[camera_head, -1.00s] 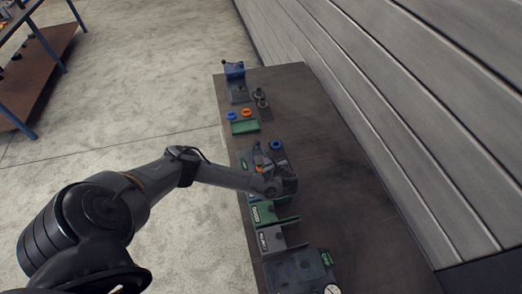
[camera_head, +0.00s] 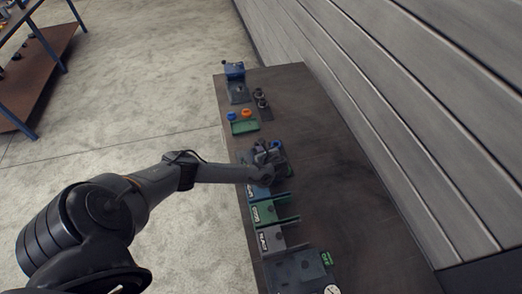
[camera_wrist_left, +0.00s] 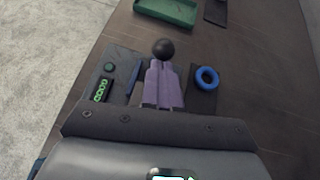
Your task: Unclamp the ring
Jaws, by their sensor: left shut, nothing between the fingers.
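A blue ring (camera_wrist_left: 207,79) lies on a dark plate (camera_wrist_left: 201,100) in the left wrist view; its edge also shows in the head view (camera_head: 277,146). My left gripper (camera_wrist_left: 161,68) is shut and empty, with its fingers together just left of the ring. A black ball knob (camera_wrist_left: 163,48) is directly beyond the fingertips; I cannot tell whether they touch it. In the head view the left gripper (camera_head: 266,155) covers much of this fixture, so any clamp parts under it are hidden. My right gripper is not in view.
A green tray (camera_wrist_left: 166,11) lies farther along the table. Labelled holders, one green (camera_head: 264,213), stand nearer. The table's right side (camera_head: 335,180) is clear.

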